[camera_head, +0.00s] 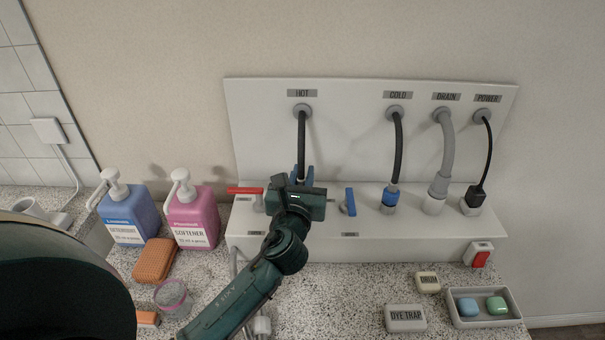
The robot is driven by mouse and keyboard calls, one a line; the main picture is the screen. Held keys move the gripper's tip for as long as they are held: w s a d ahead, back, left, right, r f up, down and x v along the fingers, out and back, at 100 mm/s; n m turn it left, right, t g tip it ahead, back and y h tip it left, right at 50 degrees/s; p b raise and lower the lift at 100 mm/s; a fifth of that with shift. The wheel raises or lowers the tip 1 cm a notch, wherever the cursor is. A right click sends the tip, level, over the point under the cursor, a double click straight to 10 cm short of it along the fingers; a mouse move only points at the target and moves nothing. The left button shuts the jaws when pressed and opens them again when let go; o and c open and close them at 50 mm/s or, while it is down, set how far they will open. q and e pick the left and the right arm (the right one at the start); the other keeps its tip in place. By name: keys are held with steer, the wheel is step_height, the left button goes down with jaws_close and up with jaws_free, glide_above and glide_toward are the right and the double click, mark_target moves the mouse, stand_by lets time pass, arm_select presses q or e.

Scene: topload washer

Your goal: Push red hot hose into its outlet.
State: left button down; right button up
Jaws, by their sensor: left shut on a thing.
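The hot hose (301,140) is a dark hose hanging from the wall fitting under the HOT label (302,93). Its lower end goes down between the fingers of my left gripper (302,176), which is shut on it. The gripper and wrist hide the hose end and the outlet under it, so I cannot tell whether the end is seated. No red on the hose shows. A red valve handle (245,190) lies sideways to the left of the gripper. My right gripper is not in view.
To the right stand the cold hose (398,150) with a blue end, the grey drain hose (446,150) and the power plug (477,195). A blue valve handle (349,202) stands close right of the gripper. Pump bottles (192,215) and a sponge (154,259) are at left.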

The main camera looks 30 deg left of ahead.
arm_select(q)
steer(key=shift+f, duration=0.5)
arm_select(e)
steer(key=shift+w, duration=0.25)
arm_select(q)
steer(key=c, duration=1.6)
jaws_free()
steer(key=o, duration=0.3)
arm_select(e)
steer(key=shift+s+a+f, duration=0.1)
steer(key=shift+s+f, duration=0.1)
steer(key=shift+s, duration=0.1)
arm_select(q)
steer(key=shift+o, duration=0.2)
steer(key=shift+s, duration=0.15)
steer(key=b+v, duration=0.2)
steer(key=v, duration=1.1)
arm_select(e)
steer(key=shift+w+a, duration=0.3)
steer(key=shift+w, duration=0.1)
arm_select(q)
steer(key=shift+d, duration=0.1)
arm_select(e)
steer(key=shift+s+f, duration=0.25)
